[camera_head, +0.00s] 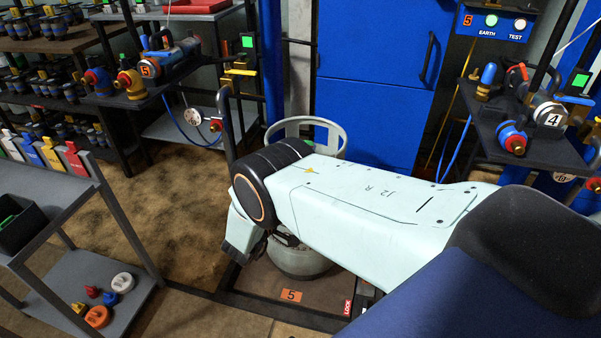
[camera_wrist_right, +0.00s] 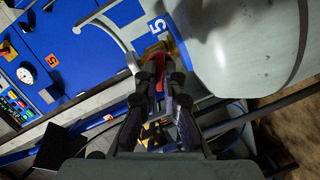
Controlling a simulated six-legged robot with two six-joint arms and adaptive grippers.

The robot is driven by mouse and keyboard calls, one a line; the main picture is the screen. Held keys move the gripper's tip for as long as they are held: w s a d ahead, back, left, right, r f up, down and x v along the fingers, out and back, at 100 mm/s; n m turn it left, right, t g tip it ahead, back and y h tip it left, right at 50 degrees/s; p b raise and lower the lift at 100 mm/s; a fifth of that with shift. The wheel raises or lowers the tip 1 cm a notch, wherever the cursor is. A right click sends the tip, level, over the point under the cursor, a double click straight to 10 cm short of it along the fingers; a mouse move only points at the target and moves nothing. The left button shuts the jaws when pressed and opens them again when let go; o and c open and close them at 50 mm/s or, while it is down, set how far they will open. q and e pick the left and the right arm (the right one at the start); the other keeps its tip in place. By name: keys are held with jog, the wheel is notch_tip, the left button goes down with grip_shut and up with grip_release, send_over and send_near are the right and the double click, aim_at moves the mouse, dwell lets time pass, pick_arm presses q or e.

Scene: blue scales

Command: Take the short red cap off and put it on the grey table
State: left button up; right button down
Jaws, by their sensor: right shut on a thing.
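My right gripper (camera_wrist_right: 160,66) is shut on a small red piece, the short red cap (camera_wrist_right: 160,85), mostly hidden between its fingers. The fingertips are close to the brass valve (camera_wrist_right: 156,47) of the grey gas cylinder (camera_wrist_right: 225,45). I cannot tell whether the cap still touches the valve. In the head view my right arm reaches across the cylinder (camera_head: 300,262), and the arm hides the cap and most of the fingers. The grey table (camera_head: 50,195) stands at the left, with a black bin on its top. My left gripper is not in view.
The table's lower shelf (camera_head: 125,312) holds several loose coloured caps. A ring-shaped collar (camera_head: 318,122) rises around the cylinder top. A post (camera_head: 225,125) stands close to my forearm. Dark stands with numbered cylinders flank the blue cabinet (camera_head: 370,100). Floor between table and cylinder is clear.

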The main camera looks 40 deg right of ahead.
jog(key=s+a+p, duration=0.1)
jog(key=s+a, duration=0.2)
jog(key=shift+a, duration=0.2)
dwell(0.3)
dwell(0.4)
